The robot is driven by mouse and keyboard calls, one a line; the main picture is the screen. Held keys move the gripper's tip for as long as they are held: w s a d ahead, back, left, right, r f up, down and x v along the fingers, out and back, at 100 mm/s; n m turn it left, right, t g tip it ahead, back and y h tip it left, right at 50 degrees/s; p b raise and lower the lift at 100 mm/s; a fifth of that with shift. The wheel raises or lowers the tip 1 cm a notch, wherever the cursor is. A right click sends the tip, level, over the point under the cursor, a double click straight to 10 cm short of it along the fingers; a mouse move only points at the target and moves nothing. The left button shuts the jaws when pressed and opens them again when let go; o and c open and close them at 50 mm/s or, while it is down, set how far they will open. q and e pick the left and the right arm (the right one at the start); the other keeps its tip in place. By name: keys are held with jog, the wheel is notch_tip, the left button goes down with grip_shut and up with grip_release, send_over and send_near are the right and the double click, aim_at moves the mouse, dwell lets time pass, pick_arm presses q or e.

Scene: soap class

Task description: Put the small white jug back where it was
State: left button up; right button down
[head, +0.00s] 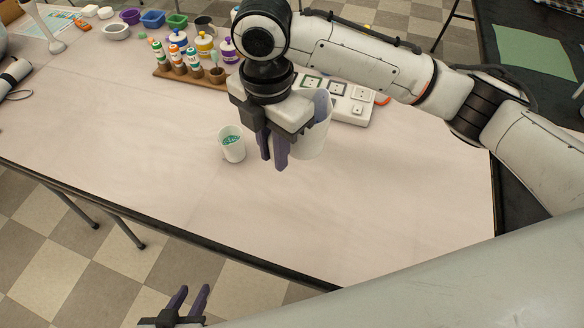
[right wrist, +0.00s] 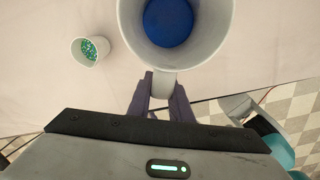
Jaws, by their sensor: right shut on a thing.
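My right gripper (head: 273,163) is shut on the handle of the small white jug (head: 314,138), which is upright and partly hidden behind the gripper. In the right wrist view the jug (right wrist: 220,45) is seen from above, with its handle (right wrist: 163,84) between the fingers (right wrist: 160,100) and something round and blue (right wrist: 168,20) inside. I cannot tell whether its base touches the table. My left gripper (head: 190,298) is open and empty, low in the head view, off the table's front edge.
A white cup (head: 232,148) with green bits stands left of the jug. A wooden rack of bottles (head: 180,74) and a white board with squares (head: 350,104) are behind. Bowls line the back. The table (head: 400,200) is clear at front and right.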

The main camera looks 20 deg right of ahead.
notch_tip(320, 180, down, 9)
jog(key=shift+f, duration=0.15)
dwell(0.4)
jog(key=shift+f, duration=0.1)
jog(key=c, duration=1.6)
grip_release()
jog(key=shift+f, duration=0.1)
notch_tip(320, 180, up, 12)
jog(key=shift+r, duration=0.2)
